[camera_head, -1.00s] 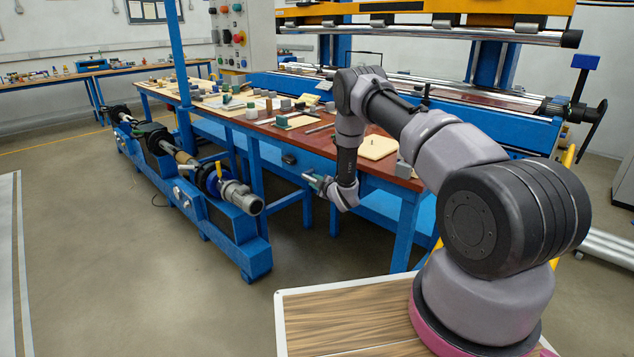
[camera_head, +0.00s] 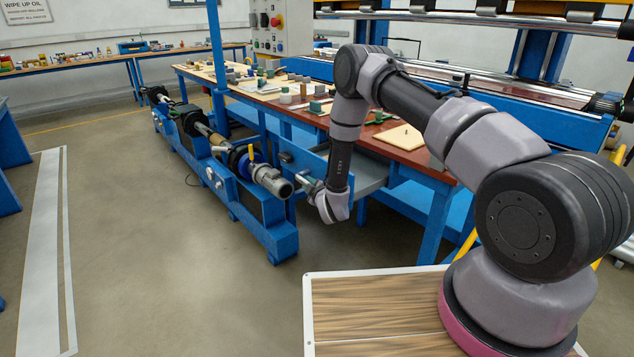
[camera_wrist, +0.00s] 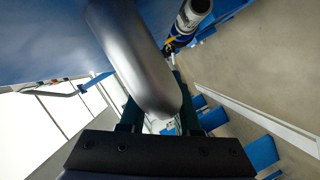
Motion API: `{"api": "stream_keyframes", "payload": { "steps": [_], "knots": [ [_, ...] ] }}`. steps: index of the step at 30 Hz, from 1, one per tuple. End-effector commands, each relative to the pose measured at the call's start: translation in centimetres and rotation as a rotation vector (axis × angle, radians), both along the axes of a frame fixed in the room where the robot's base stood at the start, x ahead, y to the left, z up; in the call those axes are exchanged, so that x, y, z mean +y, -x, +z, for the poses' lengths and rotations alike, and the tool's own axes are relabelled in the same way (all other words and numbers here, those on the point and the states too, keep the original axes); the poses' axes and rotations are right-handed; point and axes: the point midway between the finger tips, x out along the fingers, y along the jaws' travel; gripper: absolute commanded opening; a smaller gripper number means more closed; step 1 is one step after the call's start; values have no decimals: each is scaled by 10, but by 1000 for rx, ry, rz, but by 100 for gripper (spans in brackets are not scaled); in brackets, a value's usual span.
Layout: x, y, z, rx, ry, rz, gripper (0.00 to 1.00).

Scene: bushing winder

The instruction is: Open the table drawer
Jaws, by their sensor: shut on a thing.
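The table drawer (camera_head: 315,165) has a blue front and stands pulled out from under the red-brown worktop. Its grey inside (camera_head: 372,176) shows behind my forearm and looks empty where visible. My gripper (camera_head: 309,184) is at the drawer's front, partly hidden by my wrist. In the wrist view my gripper (camera_wrist: 160,118) is shut on the drawer handle (camera_wrist: 135,55), a smooth grey bar running between the two fingers. The blue drawer front (camera_wrist: 40,40) fills the upper left there.
The worktop (camera_head: 380,135) carries several small blocks and a pale board (camera_head: 398,137). A blue winding machine (camera_head: 225,180) with a grey motor end stands close left of the drawer. Open floor (camera_head: 170,270) lies in front. A blue table leg (camera_head: 432,222) stands right.

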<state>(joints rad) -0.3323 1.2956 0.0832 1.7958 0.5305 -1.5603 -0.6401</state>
Motion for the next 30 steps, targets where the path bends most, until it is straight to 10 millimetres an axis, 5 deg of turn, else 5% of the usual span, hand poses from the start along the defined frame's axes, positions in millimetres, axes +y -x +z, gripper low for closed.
{"api": "stream_keyframes", "payload": {
  "steps": [14,15,17,30],
  "knots": [
    [4,5,-2,5,1,-1,0],
    [4,5,-2,5,1,-1,39],
    [4,5,-2,5,1,-2,61],
    [2,13,1,3,0,-2,61]
  ]
}}
